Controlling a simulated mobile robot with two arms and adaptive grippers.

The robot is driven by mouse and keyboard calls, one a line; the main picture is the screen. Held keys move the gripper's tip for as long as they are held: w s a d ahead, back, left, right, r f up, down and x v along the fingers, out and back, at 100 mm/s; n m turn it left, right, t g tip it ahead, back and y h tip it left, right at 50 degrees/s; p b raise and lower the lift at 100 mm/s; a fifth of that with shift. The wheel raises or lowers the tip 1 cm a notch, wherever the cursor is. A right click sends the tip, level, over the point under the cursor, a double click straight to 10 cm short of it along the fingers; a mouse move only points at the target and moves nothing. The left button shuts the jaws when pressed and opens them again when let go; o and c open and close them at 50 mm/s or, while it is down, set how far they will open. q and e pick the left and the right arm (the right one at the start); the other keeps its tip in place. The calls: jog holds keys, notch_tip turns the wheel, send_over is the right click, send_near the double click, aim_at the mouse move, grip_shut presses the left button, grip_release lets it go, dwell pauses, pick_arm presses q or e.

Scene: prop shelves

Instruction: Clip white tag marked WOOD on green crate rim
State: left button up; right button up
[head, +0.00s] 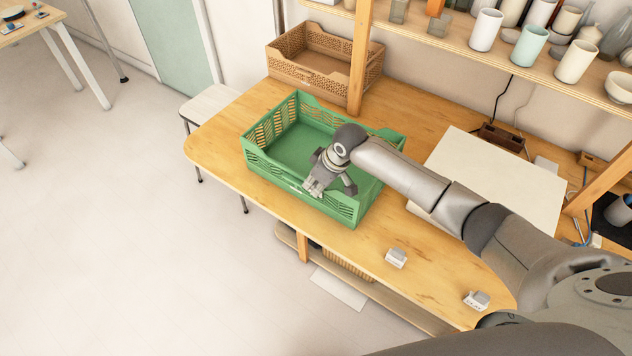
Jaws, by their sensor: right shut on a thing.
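The green crate (262,170) stands on the wooden table, open at the top and empty where I can see into it. My right gripper (317,189) reaches in from the right and points down at the crate's front rim. It is shut on a small pale thing at that rim, which looks like a white tag; it is mostly covered by the fingers, and no lettering can be read. I cannot tell whether it touches the rim. My left gripper is not in view.
Two small whitish tags or clips, one nearer the crate (396,257) and one farther right (477,299), lie near the table's front edge. A brown crate (318,73) stands behind. A white board (497,178) lies right of the green crate. Cups fill the shelf above.

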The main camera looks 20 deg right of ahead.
jog(key=o, duration=0.8)
jog(key=shift+r, duration=0.1)
jog(key=v, duration=1.1)
jog(key=shift+s+d+r, duration=0.15)
jog(key=shift+s+r, duration=0.05)
jog(key=shift+r, duration=0.15)
